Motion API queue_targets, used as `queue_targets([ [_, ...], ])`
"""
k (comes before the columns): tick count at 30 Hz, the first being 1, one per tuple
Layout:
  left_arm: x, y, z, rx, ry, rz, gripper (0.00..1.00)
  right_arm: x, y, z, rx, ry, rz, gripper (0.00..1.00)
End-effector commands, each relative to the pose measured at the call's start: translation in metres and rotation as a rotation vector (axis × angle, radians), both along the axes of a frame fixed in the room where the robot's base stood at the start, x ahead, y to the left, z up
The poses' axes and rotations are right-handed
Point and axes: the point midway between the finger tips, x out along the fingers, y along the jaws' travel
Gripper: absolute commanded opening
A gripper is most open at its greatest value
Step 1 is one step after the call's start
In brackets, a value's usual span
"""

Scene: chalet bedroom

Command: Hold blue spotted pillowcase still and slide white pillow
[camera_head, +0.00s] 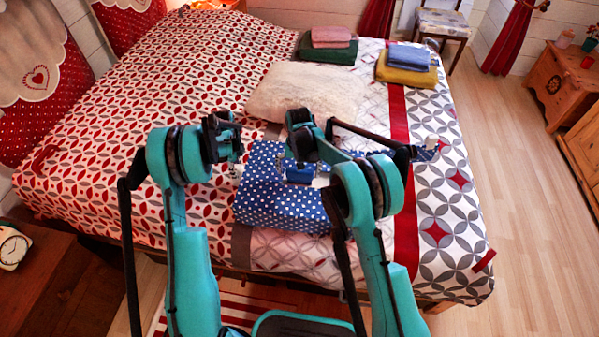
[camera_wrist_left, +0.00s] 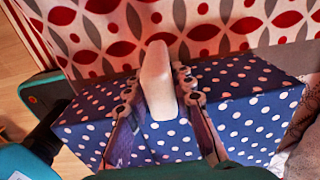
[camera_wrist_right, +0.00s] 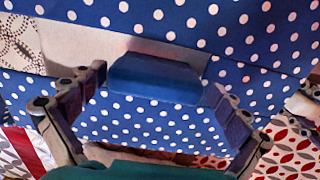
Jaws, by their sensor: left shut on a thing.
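The blue spotted pillowcase (camera_head: 262,203) lies on the near part of the bed. It also shows in the left wrist view (camera_wrist_left: 245,115) and fills much of the right wrist view (camera_wrist_right: 150,118). The plump white pillow (camera_head: 305,92) lies flat beyond it, apart from it. My left gripper (camera_head: 234,166) is at the pillowcase's left edge; its fingers close around a cream tab (camera_wrist_left: 156,80) there. My right gripper (camera_head: 302,168) is above the pillowcase, fingers wide apart on either side of a blue tab (camera_wrist_right: 155,79), with clear gaps. A white strip (camera_wrist_right: 90,47) shows behind that tab.
Folded green and pink cloths (camera_head: 327,50) lie at the bed's far edge, with yellow and blue ones (camera_head: 407,75) to their right. A clock (camera_head: 13,247) sits on a wooden stand at left. Open floor (camera_head: 520,200) lies right of the bed.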

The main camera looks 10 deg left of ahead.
Motion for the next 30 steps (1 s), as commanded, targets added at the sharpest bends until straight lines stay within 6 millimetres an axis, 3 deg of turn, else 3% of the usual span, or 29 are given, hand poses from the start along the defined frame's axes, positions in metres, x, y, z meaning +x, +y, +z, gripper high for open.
queue_targets([
  [8, 0.0, 0.001, 0.0, 0.002, 0.0, 0.001, 0.0, 0.001, -0.001, 0.006, -0.002, 0.0, -0.001, 1.0],
  [21, 0.0, 0.002, 0.0, 0.004, 0.0, 0.003, 0.0, 0.0, -0.001, 0.092, -0.001, 0.0, -0.001, 1.0],
  [30, 0.0, 0.002, 0.0, 0.004, 0.0, 0.003, 0.0, 0.0, -0.001, 0.12, -0.001, 0.0, 0.0, 1.0],
])
